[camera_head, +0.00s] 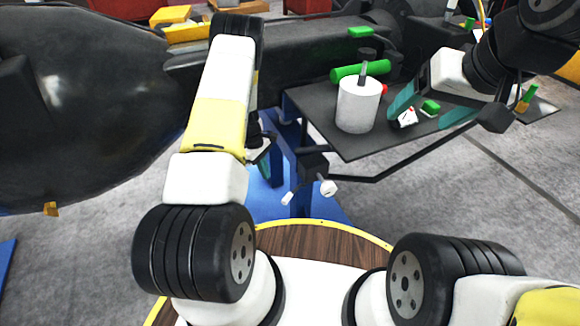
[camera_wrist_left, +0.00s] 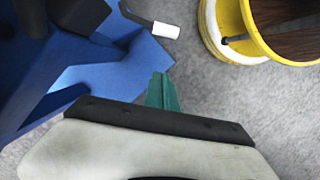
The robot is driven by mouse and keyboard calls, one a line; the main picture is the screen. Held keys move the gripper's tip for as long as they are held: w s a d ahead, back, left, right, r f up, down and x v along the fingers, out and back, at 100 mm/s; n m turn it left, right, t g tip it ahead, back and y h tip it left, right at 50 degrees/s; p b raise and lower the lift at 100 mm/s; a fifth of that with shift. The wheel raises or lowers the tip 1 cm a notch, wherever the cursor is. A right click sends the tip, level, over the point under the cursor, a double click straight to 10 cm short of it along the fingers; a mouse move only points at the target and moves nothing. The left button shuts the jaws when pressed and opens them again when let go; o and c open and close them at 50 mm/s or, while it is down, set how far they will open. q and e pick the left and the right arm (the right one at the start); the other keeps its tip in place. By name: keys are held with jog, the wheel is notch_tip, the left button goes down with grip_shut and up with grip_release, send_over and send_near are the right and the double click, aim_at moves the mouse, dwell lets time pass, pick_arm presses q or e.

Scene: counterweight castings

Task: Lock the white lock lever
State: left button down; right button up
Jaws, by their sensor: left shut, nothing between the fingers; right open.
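Two white-tipped levers show below the black bracket at the blue stand in the head view: a larger white knob (camera_head: 328,188) on the right and a smaller white tip (camera_head: 287,198) on the left. I cannot tell which is the lock lever. One white tip on a dark arm (camera_wrist_left: 165,30) shows in the left wrist view, beyond my fingers. My left gripper (camera_head: 264,165) is shut and empty, left of the bracket, partly hidden by my arm; its teal fingers (camera_wrist_left: 162,92) are apart from that tip. My right gripper (camera_head: 428,112) is open above the dark tray.
A blue stand (camera_head: 262,200) is below. A large black casting (camera_head: 90,100) fills the left. Grey floor is open at lower right.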

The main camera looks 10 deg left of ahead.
aim_at(287, 199)
pick_arm(q)
jog(key=shift+f, duration=0.25)
jog(key=s+d+f, duration=0.2)
jog(key=d+f, duration=0.3)
jog(key=f, duration=0.3)
jog(key=shift+d, duration=0.4)
jog(key=shift+s, duration=0.1)
jog(key=shift+s+d, duration=0.1)
